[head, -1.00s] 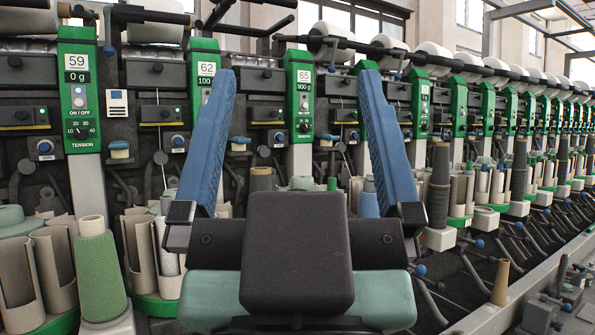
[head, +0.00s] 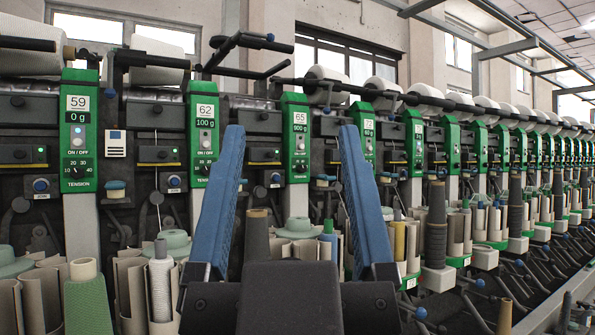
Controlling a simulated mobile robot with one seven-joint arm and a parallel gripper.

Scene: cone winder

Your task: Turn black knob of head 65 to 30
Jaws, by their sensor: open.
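The head 65 panel (head: 295,137) is a narrow green upright plate with a white "65" label and a display that seems to read 900 g. Its small black knob (head: 299,168) sits near the bottom of the panel; its pointer is too small to read. My gripper (head: 292,128) is open and empty, its two long blue fingers pointing up. In the head view the fingers stand to the left and right of the panel, with the knob seen between them. I cannot tell how far the fingers are from the panel.
Panels of head 59 (head: 79,130) and head 62 (head: 202,130) stand to the left, and more green panels recede right. Yarn cones, such as a green one (head: 88,300), and beige holders stand low along the machine. A dark bar (head: 240,71) juts out above.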

